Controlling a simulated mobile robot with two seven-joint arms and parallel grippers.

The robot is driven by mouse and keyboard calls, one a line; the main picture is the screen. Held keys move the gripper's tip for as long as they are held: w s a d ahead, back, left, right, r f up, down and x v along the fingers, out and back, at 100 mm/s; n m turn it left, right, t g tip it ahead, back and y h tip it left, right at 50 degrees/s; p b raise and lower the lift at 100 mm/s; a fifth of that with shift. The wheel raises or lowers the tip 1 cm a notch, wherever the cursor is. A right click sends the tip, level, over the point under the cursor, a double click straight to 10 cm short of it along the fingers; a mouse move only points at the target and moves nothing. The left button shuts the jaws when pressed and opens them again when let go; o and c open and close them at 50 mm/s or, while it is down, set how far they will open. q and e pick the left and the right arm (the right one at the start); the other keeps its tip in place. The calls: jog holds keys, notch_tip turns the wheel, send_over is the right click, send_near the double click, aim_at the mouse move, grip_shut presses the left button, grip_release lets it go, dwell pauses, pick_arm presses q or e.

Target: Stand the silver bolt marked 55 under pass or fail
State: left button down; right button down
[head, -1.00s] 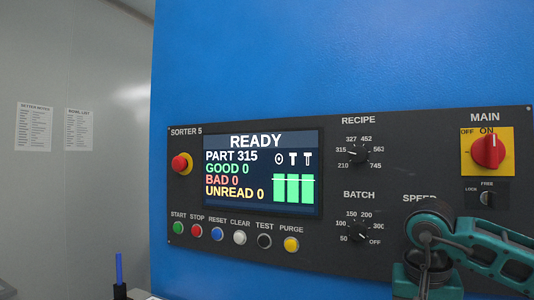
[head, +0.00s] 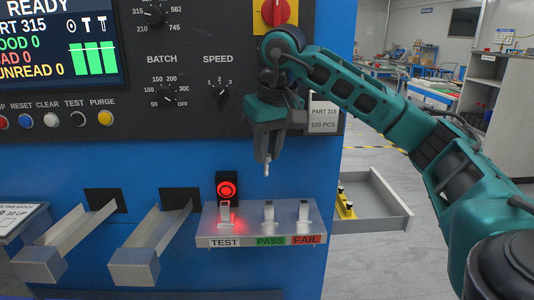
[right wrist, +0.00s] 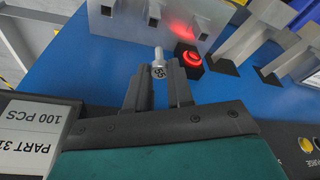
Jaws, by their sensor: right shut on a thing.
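My right gripper (head: 265,152) points down in front of the blue machine. It is shut on a small silver bolt (head: 267,169), whose shank sticks out below the jaws. In the right wrist view the bolt (right wrist: 159,70) sits between the fingertips with its head facing the camera; I cannot read its mark. The bolt hangs above the PASS holder (head: 269,211) in the picture. My left gripper is out of view.
A red-lit ring device (head: 227,187) stands behind the TEST holder. Two metal chutes (head: 70,232) (head: 155,240) jut out at left. A grey open tray (head: 375,205) with a yellow piece (head: 346,204) is at right. The air around the bolt is clear.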

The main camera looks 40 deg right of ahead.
jog(key=shift+s+d+r+n, duration=0.15)
jog(key=shift+s+d+n, duration=0.1)
jog(key=shift+n, duration=0.05)
notch_tip(320, 180, down, 2)
jog(key=shift+f+b, duration=0.2)
jog(key=shift+b, duration=0.85)
notch_tip(320, 180, down, 3)
jog(key=b, duration=0.2)
jog(key=shift+f+b, duration=0.2)
jog(key=shift+b, duration=0.2)
jog(key=shift+p, duration=0.35)
jog(key=shift+f+b, duration=1.1)
jog(key=shift+f, duration=0.7)
